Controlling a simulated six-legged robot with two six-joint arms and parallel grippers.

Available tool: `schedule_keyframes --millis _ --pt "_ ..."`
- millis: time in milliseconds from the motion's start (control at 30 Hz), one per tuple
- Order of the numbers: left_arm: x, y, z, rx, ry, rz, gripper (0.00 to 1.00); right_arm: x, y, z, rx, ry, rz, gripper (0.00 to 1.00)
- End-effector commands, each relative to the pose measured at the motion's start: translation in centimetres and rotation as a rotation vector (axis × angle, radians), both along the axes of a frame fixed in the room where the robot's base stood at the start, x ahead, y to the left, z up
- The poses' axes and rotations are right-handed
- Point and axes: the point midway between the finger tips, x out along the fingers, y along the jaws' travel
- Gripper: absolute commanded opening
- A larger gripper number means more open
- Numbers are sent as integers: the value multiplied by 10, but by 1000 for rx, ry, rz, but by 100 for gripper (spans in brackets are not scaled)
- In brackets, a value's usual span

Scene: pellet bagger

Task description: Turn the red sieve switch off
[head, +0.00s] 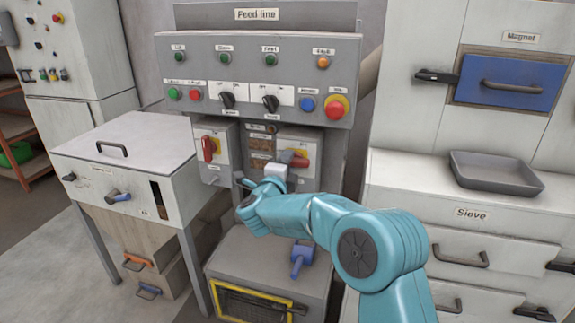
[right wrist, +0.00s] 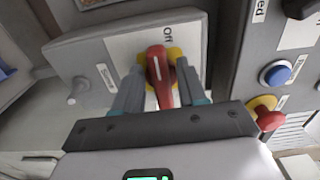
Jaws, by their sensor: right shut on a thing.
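A red rotary handle on a yellow disc (right wrist: 160,62) sits on a pale switch box, with the word Off beside it in the right wrist view. In the head view this red switch (head: 300,162) is on the right-hand box below the Feed line panel, partly hidden by my gripper. My right gripper (head: 288,160) is at the switch. In the right wrist view its fingers (right wrist: 162,88) stand on both sides of the red handle, shut on it. My left gripper is out of view.
A second red switch (head: 208,149) is on the box to the left. The Feed line panel (head: 255,80) above carries buttons, black knobs and a red emergency button (head: 336,107). A grey tray (head: 497,174) rests on the Sieve cabinet at right. A blue scoop-like thing (head: 301,258) lies below.

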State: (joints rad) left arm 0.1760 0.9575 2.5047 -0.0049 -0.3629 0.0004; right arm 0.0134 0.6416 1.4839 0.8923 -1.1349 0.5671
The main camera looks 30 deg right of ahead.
Motion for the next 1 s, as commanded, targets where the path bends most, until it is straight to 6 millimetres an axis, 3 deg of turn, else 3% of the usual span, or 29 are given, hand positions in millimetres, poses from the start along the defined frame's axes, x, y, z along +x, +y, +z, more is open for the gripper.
schedule_keyframes --millis 133,167,567,1000 --pt "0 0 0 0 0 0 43 1 1 0 -1 1 3 10" --pt "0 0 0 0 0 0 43 1 1 0 -1 2 3 47" --pt "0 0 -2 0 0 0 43 -5 8 -1 1 1 4 47" --pt "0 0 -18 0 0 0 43 -75 91 -1 -1 -1 8 47"
